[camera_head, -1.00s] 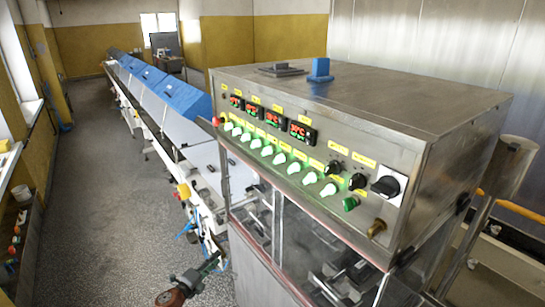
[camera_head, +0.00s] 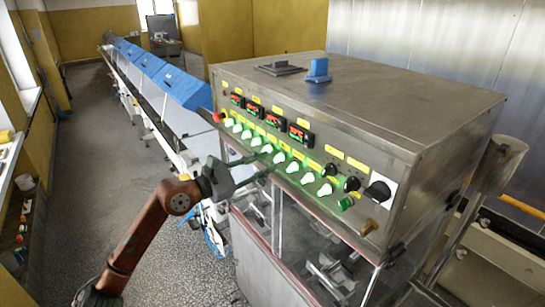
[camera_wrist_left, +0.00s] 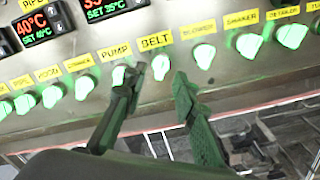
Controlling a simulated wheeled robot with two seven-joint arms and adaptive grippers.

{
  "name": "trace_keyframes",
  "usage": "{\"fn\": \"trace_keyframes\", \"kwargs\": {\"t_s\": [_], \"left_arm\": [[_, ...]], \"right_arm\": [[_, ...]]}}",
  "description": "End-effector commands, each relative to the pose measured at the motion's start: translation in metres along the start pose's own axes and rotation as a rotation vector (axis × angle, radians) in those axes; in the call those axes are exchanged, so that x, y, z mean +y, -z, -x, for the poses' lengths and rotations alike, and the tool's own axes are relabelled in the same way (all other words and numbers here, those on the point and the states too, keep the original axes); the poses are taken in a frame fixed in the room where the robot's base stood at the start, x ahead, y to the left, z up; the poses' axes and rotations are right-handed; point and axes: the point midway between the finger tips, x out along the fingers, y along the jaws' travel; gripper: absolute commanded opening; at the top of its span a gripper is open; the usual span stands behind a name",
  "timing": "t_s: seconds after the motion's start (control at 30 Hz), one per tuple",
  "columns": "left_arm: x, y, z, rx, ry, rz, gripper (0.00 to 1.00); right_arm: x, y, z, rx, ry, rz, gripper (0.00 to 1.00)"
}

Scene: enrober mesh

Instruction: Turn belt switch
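The belt switch (camera_wrist_left: 160,65) is a glowing green-white knob under the yellow BELT label (camera_wrist_left: 156,41) in the left wrist view. In the head view it appears to be a knob in the lit row (camera_head: 267,148), just above my fingertips. My left gripper (camera_head: 265,162) reaches up to the panel from the left. In the left wrist view its two fingers (camera_wrist_left: 158,85) are open, one on each side of the belt switch, with gaps visible. The left finger partly covers the pump switch (camera_wrist_left: 118,76). My right gripper is not in view.
Other lit knobs sit close on both sides, including the blower switch (camera_wrist_left: 204,56). Red displays (camera_head: 268,118) lie above the row, black knobs (camera_head: 351,184) to its right. A blue object (camera_head: 318,69) stands on the steel cabinet (camera_head: 400,100). The floor (camera_head: 90,160) at left is clear.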

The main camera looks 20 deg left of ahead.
Motion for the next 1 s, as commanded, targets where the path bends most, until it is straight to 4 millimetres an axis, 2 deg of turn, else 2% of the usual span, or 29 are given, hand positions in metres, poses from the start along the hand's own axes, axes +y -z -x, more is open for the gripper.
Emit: {"fn": "trace_keyframes", "kwargs": {"t_s": [0.1, 0.23, 0.6, 1.0], "left_arm": [[0.001, -0.003, -0.018, -0.002, 0.001, 0.004, 0.26], [0.001, -0.002, -0.030, -0.001, 0.001, 0.004, 0.26], [0.000, 0.000, -0.035, 0.000, 0.001, 0.003, 0.25], [0.000, 0.000, -0.035, 0.000, 0.001, 0.004, 0.00]], "right_arm": [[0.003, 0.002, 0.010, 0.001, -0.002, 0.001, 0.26], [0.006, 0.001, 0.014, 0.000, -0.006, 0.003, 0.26], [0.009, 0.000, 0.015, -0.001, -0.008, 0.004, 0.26], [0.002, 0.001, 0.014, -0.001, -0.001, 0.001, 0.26]]}}
